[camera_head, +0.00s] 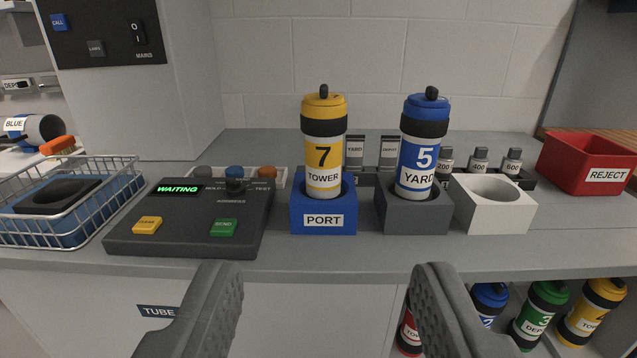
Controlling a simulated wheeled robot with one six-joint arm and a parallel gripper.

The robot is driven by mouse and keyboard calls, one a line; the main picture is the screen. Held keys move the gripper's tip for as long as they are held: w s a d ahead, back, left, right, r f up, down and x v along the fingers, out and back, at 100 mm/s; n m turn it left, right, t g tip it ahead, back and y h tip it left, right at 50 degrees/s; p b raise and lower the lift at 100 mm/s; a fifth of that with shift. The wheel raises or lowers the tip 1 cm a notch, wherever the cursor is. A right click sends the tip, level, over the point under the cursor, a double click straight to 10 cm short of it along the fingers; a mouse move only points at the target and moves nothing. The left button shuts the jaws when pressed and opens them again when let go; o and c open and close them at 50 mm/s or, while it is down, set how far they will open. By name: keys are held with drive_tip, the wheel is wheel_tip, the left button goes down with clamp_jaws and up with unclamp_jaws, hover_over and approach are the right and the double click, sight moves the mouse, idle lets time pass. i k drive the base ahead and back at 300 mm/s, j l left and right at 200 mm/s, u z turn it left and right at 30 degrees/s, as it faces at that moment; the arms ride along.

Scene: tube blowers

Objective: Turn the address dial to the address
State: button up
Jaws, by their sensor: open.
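The control console (190,222) is a dark sloped box on the counter at the left of the view. Its green display (179,189) reads "WAITING". The address dial (236,187) looks like a small dark knob at the console's upper right, above small lettering; its pointer direction is too small to tell. A yellow button (147,225) and a green "SEND" button (223,228) sit along the console's front.
A yellow "7 TOWER" carrier (323,150) stands in the blue "PORT" block (323,220). A blue "5 YARD" carrier (422,150) stands in a grey block (412,218). An empty white holder (495,215), red reject bin (590,165) and wire basket (120,188) flank them.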

sight(234, 188)
drive_tip(key=i+j, duration=0.35)
drive_tip(key=j, duration=0.15)
drive_tip(key=i+j, duration=0.3)
drive_tip(key=j, duration=0.15)
